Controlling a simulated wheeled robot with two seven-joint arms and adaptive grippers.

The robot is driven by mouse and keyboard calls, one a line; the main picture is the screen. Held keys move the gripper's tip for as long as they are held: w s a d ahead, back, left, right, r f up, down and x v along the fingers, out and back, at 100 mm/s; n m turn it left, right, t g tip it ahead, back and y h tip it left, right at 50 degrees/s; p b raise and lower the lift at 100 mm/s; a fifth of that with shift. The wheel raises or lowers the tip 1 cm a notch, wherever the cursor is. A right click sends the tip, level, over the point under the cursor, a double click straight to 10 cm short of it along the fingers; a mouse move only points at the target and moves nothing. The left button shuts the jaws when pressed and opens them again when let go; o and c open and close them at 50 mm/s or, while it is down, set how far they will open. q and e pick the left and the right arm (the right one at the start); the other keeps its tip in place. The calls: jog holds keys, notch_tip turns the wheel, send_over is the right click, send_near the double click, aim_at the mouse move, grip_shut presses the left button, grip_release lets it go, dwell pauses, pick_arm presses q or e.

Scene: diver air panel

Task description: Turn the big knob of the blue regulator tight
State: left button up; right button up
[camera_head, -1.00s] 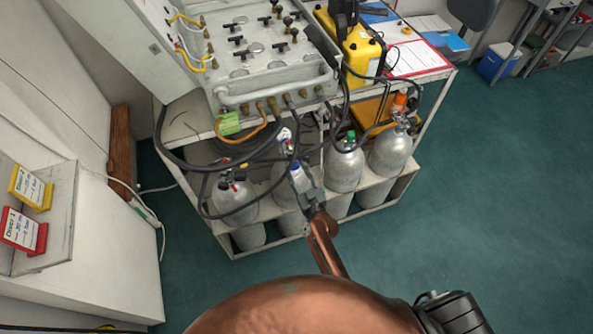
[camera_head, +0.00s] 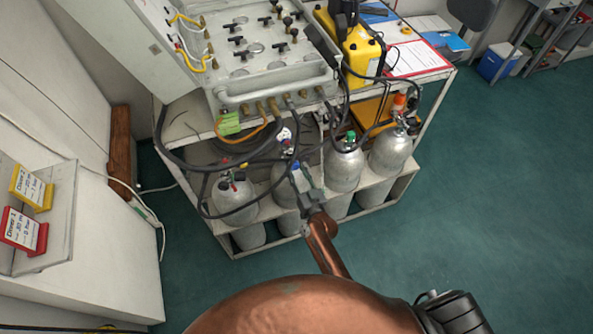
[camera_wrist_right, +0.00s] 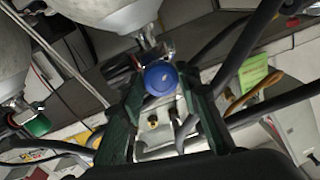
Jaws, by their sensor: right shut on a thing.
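The blue regulator's big round knob (camera_wrist_right: 160,78) is blue and sits between the fingertips of my right gripper (camera_wrist_right: 161,84) in the right wrist view. The fingers close on it from both sides. In the head view the blue knob (camera_head: 295,169) shows just beyond my right gripper (camera_head: 301,180), in front of the second grey cylinder (camera_head: 281,190) from the left. The gripper and knob hide most of the regulator. My left gripper is not in view.
Grey cylinders stand in a white rack (camera_head: 385,202), with black hoses (camera_head: 205,165) looping close to the gripper. A valve panel (camera_head: 260,60) is above. A green knob (camera_wrist_right: 38,125) is on a neighbouring cylinder. The teal floor (camera_head: 480,210) at right is clear.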

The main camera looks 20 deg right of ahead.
jog(key=m, duration=0.6)
jog(key=shift+a+h, duration=0.1)
jog(key=shift+h, duration=0.2)
jog(key=shift+m, duration=0.4)
jog(key=o, duration=1.2)
jog(key=shift+t, duration=0.3)
jog(key=shift+c, duration=0.2)
jog(key=s, duration=1.2)
jog(key=shift+d+f, duration=0.35)
jog(key=shift+f, duration=0.05)
jog(key=shift+f, duration=0.1)
jog(key=shift+c, duration=0.2)
